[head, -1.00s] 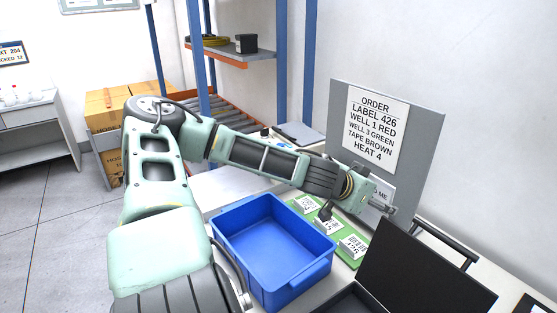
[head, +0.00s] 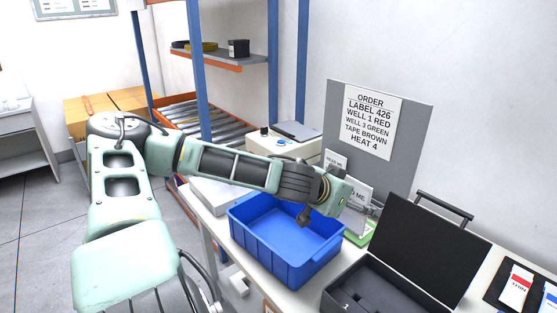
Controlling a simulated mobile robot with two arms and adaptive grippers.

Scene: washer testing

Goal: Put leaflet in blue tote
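A white leaflet (head: 359,193) with partly hidden "READ ME" lettering stands upright at the tip of my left gripper (head: 372,208). The gripper's grey fingers appear closed on its lower part, though the wrist hides some of the grip. The blue tote (head: 322,270) stands open on the bench, below and to the left of the fingers. My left wrist hangs over its back right part, and the visible inside looks empty. The leaflet is beyond the tote's right rim. My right gripper is out of view.
Another "READ ME" sheet (head: 335,161) stands behind my wrist. A grey board (head: 414,130) with an order sheet (head: 369,118) rises at the back. A green mat (head: 361,238) is mostly hidden beside the tote. An open black case (head: 428,243) stands to the right.

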